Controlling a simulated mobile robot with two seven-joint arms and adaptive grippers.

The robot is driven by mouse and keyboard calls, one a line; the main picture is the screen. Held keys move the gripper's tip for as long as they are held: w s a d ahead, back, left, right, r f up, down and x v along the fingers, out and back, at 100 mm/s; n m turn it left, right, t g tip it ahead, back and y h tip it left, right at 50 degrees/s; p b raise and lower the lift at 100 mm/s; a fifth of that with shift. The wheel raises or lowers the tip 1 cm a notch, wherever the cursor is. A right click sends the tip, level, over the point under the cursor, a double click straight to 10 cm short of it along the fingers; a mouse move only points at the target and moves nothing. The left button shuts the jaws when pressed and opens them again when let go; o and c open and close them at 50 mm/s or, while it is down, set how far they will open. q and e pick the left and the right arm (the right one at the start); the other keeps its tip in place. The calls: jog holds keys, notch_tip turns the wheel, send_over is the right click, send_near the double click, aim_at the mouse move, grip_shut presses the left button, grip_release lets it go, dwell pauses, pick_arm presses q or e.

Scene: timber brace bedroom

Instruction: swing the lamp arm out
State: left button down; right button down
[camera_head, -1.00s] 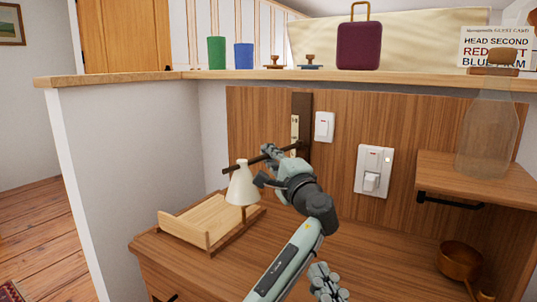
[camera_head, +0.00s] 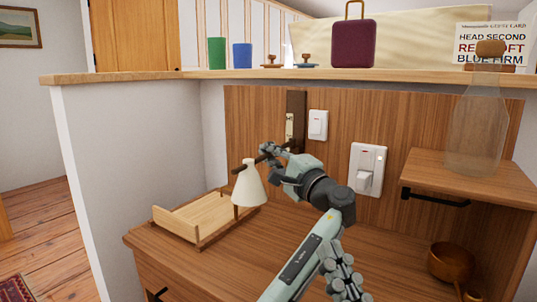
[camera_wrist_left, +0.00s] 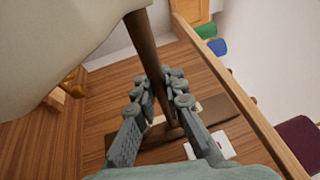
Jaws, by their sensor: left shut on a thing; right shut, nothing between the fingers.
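The wall lamp has a cream cone shade (camera_head: 249,186) hanging from a dark rod-like lamp arm (camera_head: 239,167). The arm joins a dark upright wall plate (camera_head: 296,105) and points out to the left and toward me. My left gripper (camera_head: 271,156) is shut on the lamp arm, between shade and plate, and hides part of it. In the left wrist view the fingers (camera_wrist_left: 160,108) stand on both sides of the brown rod (camera_wrist_left: 146,50), with the shade (camera_wrist_left: 50,40) at upper left. My right gripper (camera_head: 345,278) is low in the head view, shut and empty, away from the lamp.
A wooden tray (camera_head: 180,227) sits on the desk (camera_head: 225,265) below the shade. Two switches (camera_head: 318,124) (camera_head: 366,168) are on the panel right of the lamp. A small shelf (camera_head: 455,187) with a glass bottle (camera_head: 477,125) and a copper pan (camera_head: 450,262) are at right.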

pick_arm(q)
jog(key=shift+a+f, duration=0.1)
jog(key=shift+f, duration=0.3)
jog(key=c, duration=1.6)
grip_release()
jog(key=shift+r, duration=0.2)
jog(key=shift+s, duration=0.15)
jog(key=v, duration=1.2)
jog(key=shift+r, duration=0.1)
